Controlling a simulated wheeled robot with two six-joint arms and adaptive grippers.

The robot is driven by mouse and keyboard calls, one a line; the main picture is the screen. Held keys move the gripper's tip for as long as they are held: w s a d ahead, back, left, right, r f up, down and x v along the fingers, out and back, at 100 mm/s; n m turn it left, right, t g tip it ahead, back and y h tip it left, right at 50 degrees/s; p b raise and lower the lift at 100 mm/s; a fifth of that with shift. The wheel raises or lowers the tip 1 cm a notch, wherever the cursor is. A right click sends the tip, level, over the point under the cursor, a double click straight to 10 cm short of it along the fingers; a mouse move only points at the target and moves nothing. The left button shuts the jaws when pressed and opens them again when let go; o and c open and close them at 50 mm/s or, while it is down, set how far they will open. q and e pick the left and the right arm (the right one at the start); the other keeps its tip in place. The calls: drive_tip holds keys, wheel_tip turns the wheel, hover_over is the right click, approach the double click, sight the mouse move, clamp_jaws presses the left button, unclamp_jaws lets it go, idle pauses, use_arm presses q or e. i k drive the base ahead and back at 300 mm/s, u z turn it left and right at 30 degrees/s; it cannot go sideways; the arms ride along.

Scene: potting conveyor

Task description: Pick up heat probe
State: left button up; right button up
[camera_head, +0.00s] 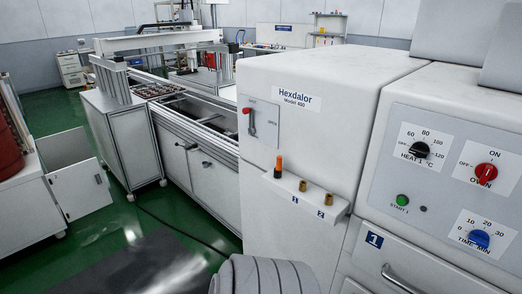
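What looks like the heat probe (278,165), with an orange upper part and a dark lower part, stands upright on a small white ledge (340,211) on the front of the Hexdalor Model 460 machine (310,135). Its lower end is hidden in or behind the ledge. Two short brass-coloured fittings (303,186) stand to its right above labels 1 and 2. Neither of my grippers shows in the head view. A grey ribbed part, probably of my own arm, shows at the bottom centre, below the ledge and apart from the probe.
A control panel (448,185) with heat, oven and time knobs is at the right. A drawer handle (402,279) sticks out below it. A conveyor (205,118) runs behind at the left.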

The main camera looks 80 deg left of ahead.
sight(279, 159)
drive_tip(key=u, duration=1)
drive_tip(key=i, duration=0.85)
drive_tip(key=u, duration=0.95)
